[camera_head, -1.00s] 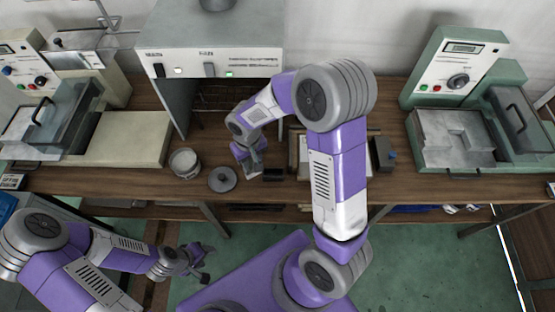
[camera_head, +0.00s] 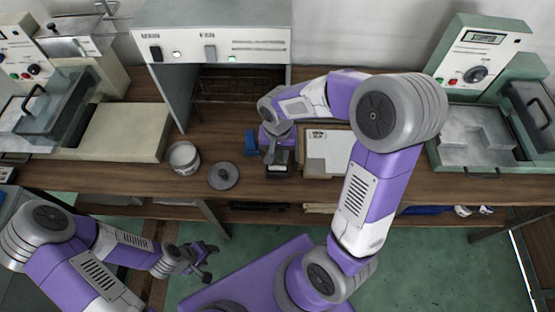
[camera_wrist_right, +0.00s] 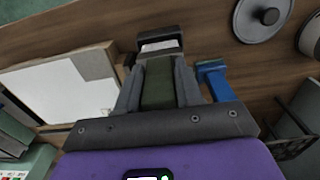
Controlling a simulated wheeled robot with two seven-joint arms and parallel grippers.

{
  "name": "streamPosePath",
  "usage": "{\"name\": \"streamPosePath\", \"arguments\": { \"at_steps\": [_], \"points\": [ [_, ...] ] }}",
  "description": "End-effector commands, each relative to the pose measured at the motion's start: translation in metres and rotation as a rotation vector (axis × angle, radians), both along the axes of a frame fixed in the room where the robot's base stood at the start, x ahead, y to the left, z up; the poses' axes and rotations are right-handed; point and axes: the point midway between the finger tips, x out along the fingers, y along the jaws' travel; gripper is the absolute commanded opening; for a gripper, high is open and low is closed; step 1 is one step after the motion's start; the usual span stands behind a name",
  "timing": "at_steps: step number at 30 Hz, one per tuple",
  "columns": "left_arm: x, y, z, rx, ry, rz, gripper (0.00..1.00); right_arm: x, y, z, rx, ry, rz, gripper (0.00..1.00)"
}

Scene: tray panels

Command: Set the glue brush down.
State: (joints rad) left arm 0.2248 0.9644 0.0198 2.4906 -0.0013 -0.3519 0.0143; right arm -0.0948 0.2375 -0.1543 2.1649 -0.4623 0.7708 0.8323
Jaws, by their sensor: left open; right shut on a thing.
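My right gripper (camera_head: 271,152) is over the middle of the workbench. In the right wrist view its fingers (camera_wrist_right: 159,88) are shut on a dark olive-green part, which I take to be the glue brush (camera_wrist_right: 158,84); its shape and far end are mostly hidden. Just beyond the fingertips is a small black box-like holder (camera_wrist_right: 160,42) with a pale top; the head view shows it (camera_head: 281,171) under the gripper. I cannot tell whether the brush touches it. My left gripper (camera_head: 204,262) is open and empty, low in front of the bench.
A blue object (camera_head: 251,143) stands close beside the right gripper. A board with a white sheet (camera_head: 328,152) lies to the right. A grey pot (camera_head: 184,157) and a round lid (camera_head: 223,176) are to the left. Machines flank the bench; a metal hood (camera_head: 215,38) stands behind.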

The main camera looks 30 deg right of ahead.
Motion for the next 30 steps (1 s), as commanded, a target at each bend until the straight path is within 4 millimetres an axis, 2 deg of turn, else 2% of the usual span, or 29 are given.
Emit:
{"name": "streamPosePath", "arguments": {
  "at_steps": [7, 18, 19, 21, 24, 30],
  "points": [
    [0.000, 0.000, -0.011, 0.000, 0.000, 0.000, 0.53, -0.001, 0.000, -0.034, 0.000, 0.004, 0.001, 0.00],
    [0.000, 0.000, -0.014, 0.000, 0.000, 0.000, 0.53, 0.000, 0.000, -0.038, 0.001, 0.001, 0.001, 0.00],
    [0.000, 0.000, -0.014, 0.000, 0.000, 0.000, 0.53, 0.000, 0.000, -0.038, 0.001, 0.001, 0.001, 0.37],
    [0.000, 0.000, -0.013, 0.000, 0.000, 0.000, 0.53, 0.000, 0.000, -0.037, 0.001, 0.001, 0.001, 0.48],
    [0.000, 0.000, -0.013, 0.000, 0.000, 0.000, 0.53, 0.000, 0.000, -0.037, 0.001, 0.001, 0.001, 0.61],
    [0.000, 0.000, -0.013, 0.000, 0.000, 0.000, 0.53, 0.000, 0.000, -0.037, 0.001, 0.001, 0.001, 0.61]
  ]
}}
